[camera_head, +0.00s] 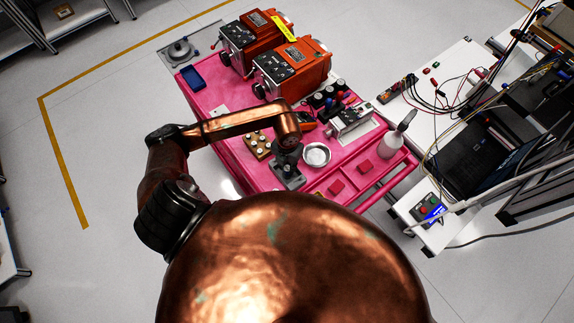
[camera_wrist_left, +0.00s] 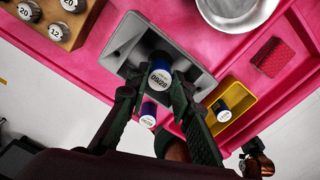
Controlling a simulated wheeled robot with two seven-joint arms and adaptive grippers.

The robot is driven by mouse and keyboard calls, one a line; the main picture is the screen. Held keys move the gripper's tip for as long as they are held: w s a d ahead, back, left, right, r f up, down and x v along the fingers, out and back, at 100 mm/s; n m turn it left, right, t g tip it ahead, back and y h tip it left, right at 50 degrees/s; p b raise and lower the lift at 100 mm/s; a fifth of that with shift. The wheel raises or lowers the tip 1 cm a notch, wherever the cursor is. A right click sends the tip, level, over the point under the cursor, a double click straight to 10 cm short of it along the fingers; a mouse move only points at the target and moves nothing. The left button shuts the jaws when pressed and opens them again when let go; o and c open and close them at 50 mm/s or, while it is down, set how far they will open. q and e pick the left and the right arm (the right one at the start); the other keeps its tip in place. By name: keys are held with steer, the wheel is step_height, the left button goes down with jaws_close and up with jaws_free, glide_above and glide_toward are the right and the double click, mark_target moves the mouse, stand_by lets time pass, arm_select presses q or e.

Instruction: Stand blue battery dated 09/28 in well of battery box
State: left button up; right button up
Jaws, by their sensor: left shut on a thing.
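The blue battery dated 09/28 (camera_wrist_left: 160,76) is in the left wrist view, its pale dated end facing the camera. My left gripper (camera_wrist_left: 156,86) is shut on it, one finger on each side; it also shows in the head view (camera_head: 288,157). The grey battery box (camera_wrist_left: 190,54) lies on the pink cart top, also in the head view (camera_head: 290,184). The held battery is over or in the box's dark well; I cannot tell how deep it is. Another blue battery (camera_wrist_left: 148,113) shows below it between the fingers, its date unreadable.
A metal bowl (camera_head: 316,154) stands right of the box, and a wooden block (camera_head: 252,146) with numbered metal cylinders left. A yellow tray (camera_wrist_left: 240,99) holds a battery (camera_wrist_left: 223,113). Orange machines (camera_head: 291,66) fill the cart's far end. Red pads (camera_head: 336,187) lie nearby.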

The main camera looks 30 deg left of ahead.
arm_select(q)
steer(key=shift+f+b, duration=1)
steer(key=shift+f, duration=0.35)
steer(key=o, duration=1.1)
steer(key=shift+c, duration=0.2)
steer(key=shift+r, duration=0.1)
steer(key=shift+c, duration=0.5)
steer(key=shift+r+p, duration=2.5)
steer(key=shift+r, duration=1.3)
steer(key=shift+f, duration=0.1)
steer(key=shift+s+a, duration=0.1)
